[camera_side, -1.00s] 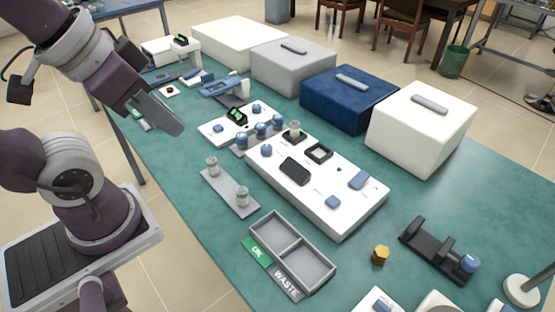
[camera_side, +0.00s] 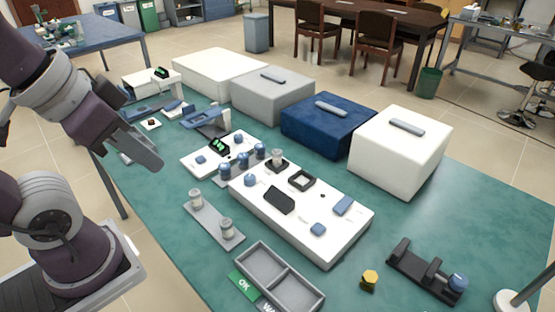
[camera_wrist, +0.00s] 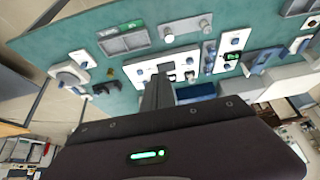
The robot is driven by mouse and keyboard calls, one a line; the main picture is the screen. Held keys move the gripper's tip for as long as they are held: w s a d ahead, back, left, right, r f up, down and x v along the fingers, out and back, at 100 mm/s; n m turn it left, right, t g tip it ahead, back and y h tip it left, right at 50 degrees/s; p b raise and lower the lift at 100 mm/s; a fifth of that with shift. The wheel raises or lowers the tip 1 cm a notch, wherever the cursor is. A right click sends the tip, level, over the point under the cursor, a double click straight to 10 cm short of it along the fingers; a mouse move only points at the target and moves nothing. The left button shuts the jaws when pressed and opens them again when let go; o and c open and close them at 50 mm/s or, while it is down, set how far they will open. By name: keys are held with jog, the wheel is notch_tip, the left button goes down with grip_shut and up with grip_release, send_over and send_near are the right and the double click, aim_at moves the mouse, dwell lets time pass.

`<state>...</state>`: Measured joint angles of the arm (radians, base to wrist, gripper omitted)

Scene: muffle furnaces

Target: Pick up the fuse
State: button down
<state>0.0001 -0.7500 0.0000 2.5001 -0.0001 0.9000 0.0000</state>
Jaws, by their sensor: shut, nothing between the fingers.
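Small pale cylinders with grey ends, which look like fuses, stand upright on a grey strip: one at the far end (camera_side: 195,199) and one at the near end (camera_side: 226,229). A similar cylinder (camera_side: 277,158) stands in a dark holder on the long white panel (camera_side: 325,250). I cannot tell which one is the task's fuse. My gripper (camera_side: 155,161) is shut and empty, in the air to the left of the panels, apart from all the cylinders. In the wrist view the closed fingers (camera_wrist: 158,92) point toward the white panel, and the strip's two cylinders (camera_wrist: 167,34) (camera_wrist: 205,25) show beyond.
A two-compartment grey tray (camera_side: 281,275) with an OK label sits near the front. A black stand (camera_side: 425,272) and a yellow hex piece (camera_side: 370,280) lie to its right. Large boxes, one blue (camera_side: 328,125) and one white (camera_side: 400,153), stand behind the panels.

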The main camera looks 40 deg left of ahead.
dwell(0.3)
jog(key=c, duration=1)
grip_release()
jog(key=w+r+m+g, duration=0.1)
jog(key=w+r+m, duration=0.15)
jog(key=w, duration=0.45)
jog(key=m+g, duration=0.5)
jog(key=m, duration=0.7)
send_over(277, 151)
jog(key=f, duration=2.1)
jog(key=shift+d+f, duration=0.25)
jog(key=shift+f, duration=0.05)
jog(key=shift+m, duration=0.25)
jog(key=f, duration=0.7)
jog(key=shift+a+f, duration=0.2)
jog(key=shift+a, duration=0.05)
